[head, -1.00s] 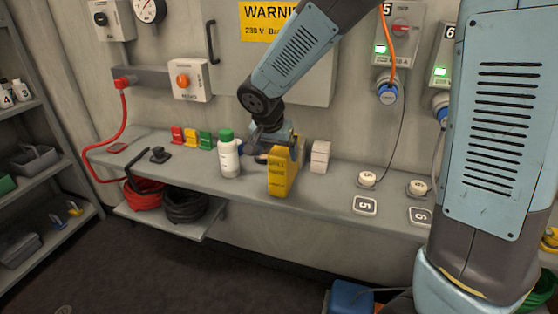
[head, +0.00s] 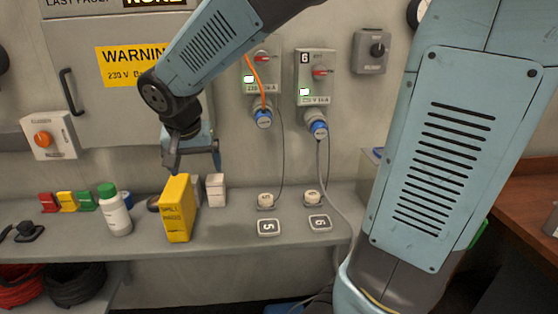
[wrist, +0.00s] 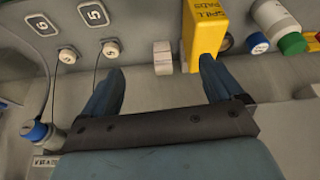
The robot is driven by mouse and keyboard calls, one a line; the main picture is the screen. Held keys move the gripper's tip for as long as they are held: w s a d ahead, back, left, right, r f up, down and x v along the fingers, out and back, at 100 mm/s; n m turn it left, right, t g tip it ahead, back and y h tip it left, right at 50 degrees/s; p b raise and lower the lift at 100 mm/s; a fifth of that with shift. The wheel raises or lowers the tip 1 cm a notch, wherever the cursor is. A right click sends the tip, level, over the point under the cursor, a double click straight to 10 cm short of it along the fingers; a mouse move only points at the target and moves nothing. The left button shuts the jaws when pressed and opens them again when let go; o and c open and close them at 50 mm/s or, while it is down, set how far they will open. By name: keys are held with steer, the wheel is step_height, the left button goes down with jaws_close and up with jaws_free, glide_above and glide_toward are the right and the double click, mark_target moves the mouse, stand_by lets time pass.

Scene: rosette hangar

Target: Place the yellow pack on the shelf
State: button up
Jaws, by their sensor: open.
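The yellow pack (head: 178,212), lettered like "SPILL PADS", stands upright on the grey wall bench, just right of a white bottle with a green cap. It also shows at the top of the wrist view (wrist: 205,28). My gripper (head: 195,164) is open and empty, raised above and behind the pack near the wall. In the wrist view my two blue fingers (wrist: 160,85) are spread wide, the right one close to the pack's lower end; whether it touches cannot be told. The storage shelf unit seen earlier at the left is outside the current views.
The green-capped bottle (head: 115,212) and a white box (head: 216,190) flank the pack. Coloured tags (head: 68,201) lie farther left. Two sockets with hanging cables (head: 318,128) and plates 5 and 6 (head: 268,227) are to the right. Bare bench lies between box and plates.

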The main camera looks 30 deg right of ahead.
steer(key=s+d+r+n+t+y, duration=0.1)
steer(key=s+d+r+n, duration=0.2)
steer(key=s+d, duration=1.1)
step_height(320, 180, up, 2)
steer(key=shift+s, duration=1)
